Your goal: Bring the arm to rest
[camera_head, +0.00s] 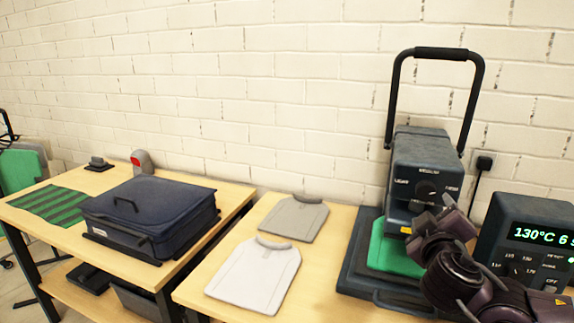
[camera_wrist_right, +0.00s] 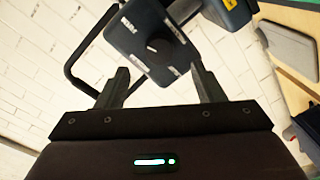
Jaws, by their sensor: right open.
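My right arm (camera_head: 462,275) comes in from the lower right in the head view, in front of the heat press (camera_head: 428,165). In the right wrist view my right gripper (camera_wrist_right: 158,78) is open, with its two fingers apart and nothing between them. The press head (camera_wrist_right: 150,45) with its knob shows beyond the fingers. I cannot tell the exact distance between them. My left gripper is not in view.
A green piece (camera_head: 395,250) lies on the press bed. A white shirt (camera_head: 255,275) and a grey shirt (camera_head: 292,217) lie flat on the table left of it. A control box (camera_head: 525,240) reading 130°C stands right. A dark blue bag (camera_head: 150,212) sits on the left table.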

